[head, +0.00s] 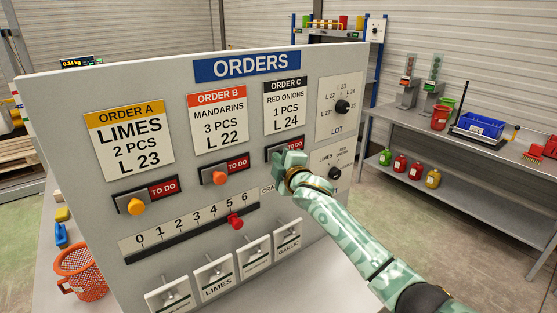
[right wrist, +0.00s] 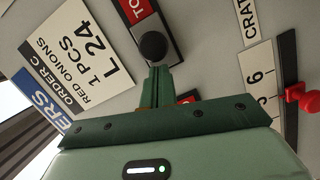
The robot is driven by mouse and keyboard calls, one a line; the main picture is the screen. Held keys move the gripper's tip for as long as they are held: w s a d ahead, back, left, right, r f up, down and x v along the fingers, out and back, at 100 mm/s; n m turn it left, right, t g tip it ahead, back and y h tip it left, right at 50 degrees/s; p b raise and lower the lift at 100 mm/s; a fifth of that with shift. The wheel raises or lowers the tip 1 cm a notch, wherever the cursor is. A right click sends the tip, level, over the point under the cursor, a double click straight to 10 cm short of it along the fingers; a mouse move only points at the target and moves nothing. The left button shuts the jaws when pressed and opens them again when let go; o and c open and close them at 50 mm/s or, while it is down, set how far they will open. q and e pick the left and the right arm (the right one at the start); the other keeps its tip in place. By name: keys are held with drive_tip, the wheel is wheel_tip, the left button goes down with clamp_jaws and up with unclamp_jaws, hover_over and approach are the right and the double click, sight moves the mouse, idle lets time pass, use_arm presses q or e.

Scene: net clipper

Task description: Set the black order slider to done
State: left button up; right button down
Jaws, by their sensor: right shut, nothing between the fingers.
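The black order slider sits under the ORDER C card (head: 286,105), and its red TO DO label (head: 297,143) shows at the right of its track. Its round black knob (right wrist: 153,46) shows in the right wrist view, just beyond my fingertips; in the head view my gripper hides it. My right gripper (head: 281,158) is at the lower edge of this slider. Its green fingers (right wrist: 157,84) are shut with nothing between them, and their tips are right beside the knob. I cannot tell whether they touch it. My left gripper is not in view.
The orange slider knob (head: 219,178) and yellow slider knob (head: 137,207) are to the left, both with TO DO showing. A red pointer (head: 235,221) sits on the number scale below. Dials (head: 342,107) are at the right of the board.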

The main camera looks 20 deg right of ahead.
drive_tip(key=w+d+p, duration=0.1)
drive_tip(key=w+d, duration=0.1)
drive_tip(key=d, duration=0.5)
drive_tip(key=shift+w, duration=0.25)
